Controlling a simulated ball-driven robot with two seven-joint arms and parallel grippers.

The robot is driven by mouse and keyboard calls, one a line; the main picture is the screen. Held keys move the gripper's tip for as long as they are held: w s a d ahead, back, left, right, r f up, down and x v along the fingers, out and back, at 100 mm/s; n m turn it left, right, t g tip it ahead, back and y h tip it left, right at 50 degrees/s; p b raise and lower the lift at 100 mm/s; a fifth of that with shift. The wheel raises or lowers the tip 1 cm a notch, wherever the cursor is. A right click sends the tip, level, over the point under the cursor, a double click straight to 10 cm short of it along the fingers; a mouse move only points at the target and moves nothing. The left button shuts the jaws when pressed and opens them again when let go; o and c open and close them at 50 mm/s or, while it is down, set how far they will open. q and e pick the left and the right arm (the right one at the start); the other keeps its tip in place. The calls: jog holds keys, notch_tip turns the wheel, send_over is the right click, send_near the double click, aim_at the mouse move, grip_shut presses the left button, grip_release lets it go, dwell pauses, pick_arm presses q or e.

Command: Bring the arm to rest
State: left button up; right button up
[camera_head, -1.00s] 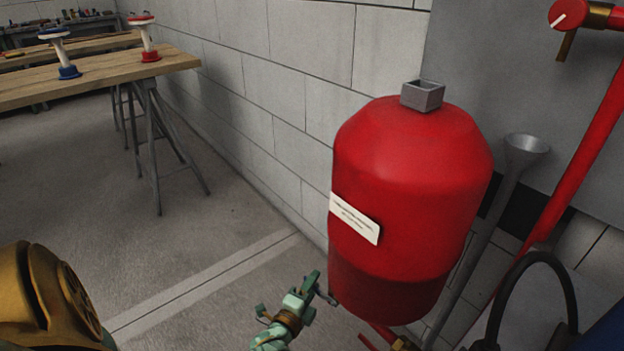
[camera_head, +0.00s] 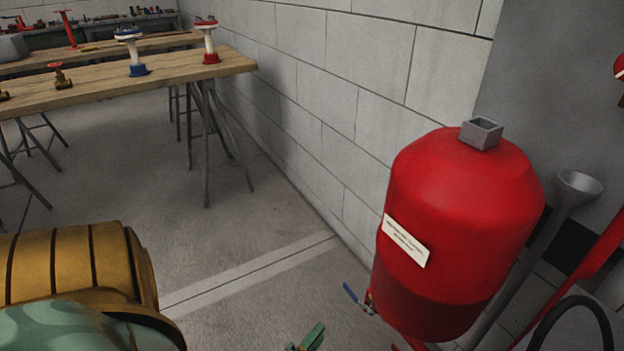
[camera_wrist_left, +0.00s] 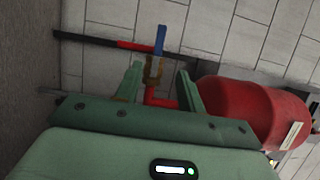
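My left gripper (camera_head: 308,341) shows only as a green tip at the bottom edge of the head view, below and left of the red tank (camera_head: 455,230). In the left wrist view its two green fingers (camera_wrist_left: 159,82) stand apart with nothing held between them. A small valve with a blue lever (camera_head: 352,294) sits at the tank's lower left, apart from the gripper. In the left wrist view the blue lever (camera_wrist_left: 160,40) appears beyond the fingertips, and the tank (camera_wrist_left: 255,108) lies to the right. My right gripper is in neither view.
A wooden table (camera_head: 100,82) on trestle legs holds a blue-based valve (camera_head: 133,52) and a red-based valve (camera_head: 207,42). A block wall (camera_head: 340,90) runs behind the tank. A grey funnel (camera_head: 578,185) stands right of the tank. The floor (camera_head: 240,235) between table and tank is clear.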

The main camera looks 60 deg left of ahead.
pick_arm(q)
jog(key=shift+s, duration=0.15)
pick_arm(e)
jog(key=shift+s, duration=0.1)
pick_arm(q)
jog(key=shift+d, duration=0.1)
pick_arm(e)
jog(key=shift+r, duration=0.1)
